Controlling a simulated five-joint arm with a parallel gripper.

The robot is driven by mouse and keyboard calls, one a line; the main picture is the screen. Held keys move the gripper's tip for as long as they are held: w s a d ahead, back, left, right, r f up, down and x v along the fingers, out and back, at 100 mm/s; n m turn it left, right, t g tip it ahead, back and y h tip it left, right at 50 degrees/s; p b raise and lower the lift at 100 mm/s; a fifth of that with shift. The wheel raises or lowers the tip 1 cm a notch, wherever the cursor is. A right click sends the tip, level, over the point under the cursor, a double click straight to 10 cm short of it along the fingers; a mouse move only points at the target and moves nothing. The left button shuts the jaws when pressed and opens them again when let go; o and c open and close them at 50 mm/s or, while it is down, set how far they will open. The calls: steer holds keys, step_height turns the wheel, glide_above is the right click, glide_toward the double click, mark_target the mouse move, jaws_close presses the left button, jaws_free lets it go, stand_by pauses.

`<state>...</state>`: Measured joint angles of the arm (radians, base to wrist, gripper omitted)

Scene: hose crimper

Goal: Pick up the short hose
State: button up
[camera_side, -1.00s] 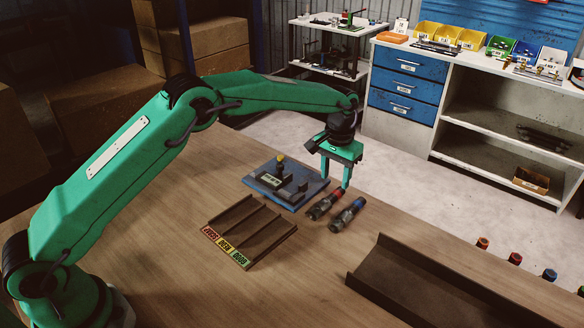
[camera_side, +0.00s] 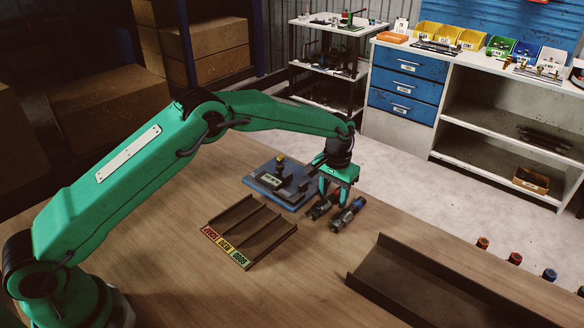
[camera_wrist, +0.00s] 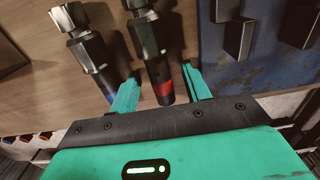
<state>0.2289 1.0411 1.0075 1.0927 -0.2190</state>
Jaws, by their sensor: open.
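Two dark hoses with metal fittings lie side by side on the wooden table. One has a red band (camera_side: 318,210) and the other a blue band (camera_side: 346,216); they look similar in length, so I cannot tell which is the short hose. My gripper (camera_side: 334,198) points down over them, open. In the wrist view, the red-banded hose (camera_wrist: 155,60) lies between my two spread fingers (camera_wrist: 160,74), with gaps at its sides. The blue-banded hose (camera_wrist: 88,48) lies left of it, its blue end partly behind the left finger. Neither hose is held.
A blue plate with a dark fixture (camera_side: 280,184) stands just left of the hoses. A brown three-lane tray (camera_side: 256,232) with red, yellow and green labels is in front. A long dark trough (camera_side: 440,287) lies right. Bare table separates tray and trough.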

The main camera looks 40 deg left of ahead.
mark_target(334, 195)
steer(key=shift+c, duration=0.5)
jaws_close()
steer(key=shift+r, duration=0.1)
steer(key=shift+r, duration=0.5)
step_height(334, 195, up, 3)
steer(key=s+d+r, duration=0.6)
steer(key=s+d, duration=0.2)
steer(key=shift+d+r, duration=0.25)
steer(key=shift+r, duration=0.15)
steer(key=shift+a, duration=0.1)
